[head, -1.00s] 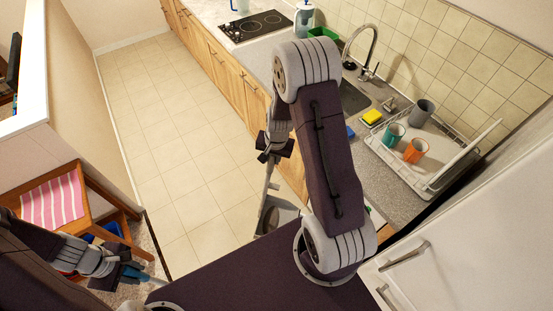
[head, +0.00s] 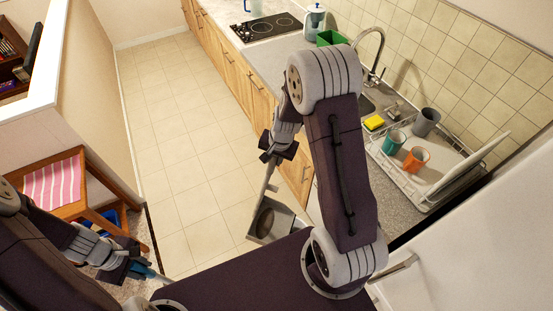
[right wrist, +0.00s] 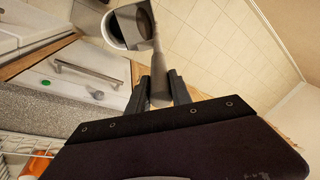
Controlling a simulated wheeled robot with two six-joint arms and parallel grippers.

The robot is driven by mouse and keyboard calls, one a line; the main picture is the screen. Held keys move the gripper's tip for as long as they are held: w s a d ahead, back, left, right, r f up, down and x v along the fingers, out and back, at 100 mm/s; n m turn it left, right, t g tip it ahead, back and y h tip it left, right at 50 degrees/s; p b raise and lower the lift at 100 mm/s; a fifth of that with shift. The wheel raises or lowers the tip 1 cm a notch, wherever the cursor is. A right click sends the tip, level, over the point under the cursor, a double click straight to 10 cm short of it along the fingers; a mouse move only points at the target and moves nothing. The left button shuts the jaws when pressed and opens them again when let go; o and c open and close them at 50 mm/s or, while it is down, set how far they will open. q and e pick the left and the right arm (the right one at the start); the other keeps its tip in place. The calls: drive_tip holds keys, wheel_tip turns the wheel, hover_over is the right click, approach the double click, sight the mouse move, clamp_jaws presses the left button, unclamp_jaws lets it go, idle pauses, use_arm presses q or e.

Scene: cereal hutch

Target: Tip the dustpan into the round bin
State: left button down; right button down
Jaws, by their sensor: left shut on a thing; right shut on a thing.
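The dustpan (head: 268,221) is a grey, box-like pan on a long upright handle, hanging above the tiled floor beside the cabinets. My right gripper (head: 271,160) is shut on its handle, well above the pan. In the right wrist view, the handle runs between the fingertips of my right gripper (right wrist: 158,90) up to the dustpan (right wrist: 129,27); its contents cannot be made out. My left gripper (head: 137,269) is at lower left, shut on a blue thing (head: 152,274), mostly hidden.
A wooden table (head: 68,210) with a pink striped cloth stands at left, with a blue object (head: 108,222) beneath it. The counter (head: 400,204) with a dish rack (head: 432,183) is at right. Tiled floor (head: 185,150) lies open between.

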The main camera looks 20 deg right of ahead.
sight(155, 275)
use_arm(q)
drive_tip(key=shift+w+a, duration=0.1)
use_arm(e)
drive_tip(key=shift+w+a, duration=0.15)
